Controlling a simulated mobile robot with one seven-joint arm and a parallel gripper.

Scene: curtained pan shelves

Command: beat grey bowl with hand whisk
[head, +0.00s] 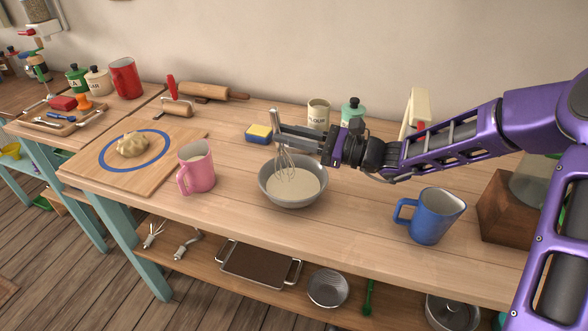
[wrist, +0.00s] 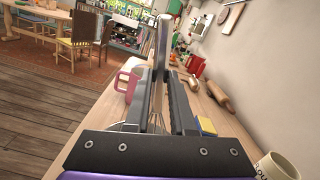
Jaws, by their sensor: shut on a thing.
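The grey bowl (head: 292,203) stands upright on the wooden table and holds a pale cream mixture. My gripper (head: 283,137) is above the bowl's back rim, reaching in from the right, and is shut on the hand whisk (head: 285,168). The whisk is about upright, with its wire loops pointing down into the bowl's opening. I cannot tell whether the wires touch the mixture. In the wrist view the whisk handle (wrist: 162,45) rises between the fingers.
A yellow sponge (head: 258,134) lies just behind. A dough board (head: 100,181) is on the left.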

